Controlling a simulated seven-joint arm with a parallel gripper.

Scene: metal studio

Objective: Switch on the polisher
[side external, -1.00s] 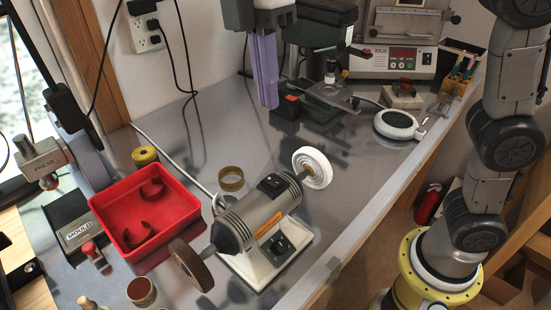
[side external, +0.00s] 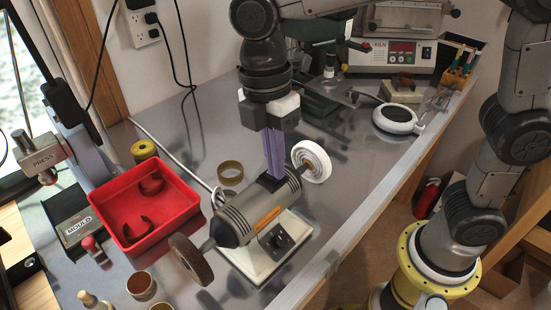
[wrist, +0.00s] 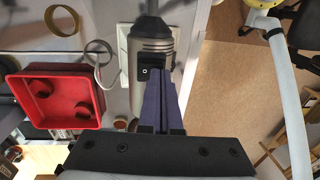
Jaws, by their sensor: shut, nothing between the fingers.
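The polisher (side external: 243,222) is a grey cylindrical motor on a cream base, with a white buffing wheel (side external: 313,161) at one end and a brown wheel (side external: 191,259) at the other. Its black switch (side external: 268,183) on top is partly hidden by my fingers in the side view. The switch also shows in the wrist view (wrist: 146,72), with a white circle mark. My gripper (side external: 276,172) is shut and empty, pointing down with its purple fingertips at the switch. In the wrist view the fingertips (wrist: 161,75) lie beside the circle mark. I cannot tell whether they touch the switch.
A red tray (side external: 150,205) with dark curved pieces stands left of the polisher. A brass-coloured ring (side external: 230,172) and a white cable lie behind it. The bench right of the polisher is clear.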

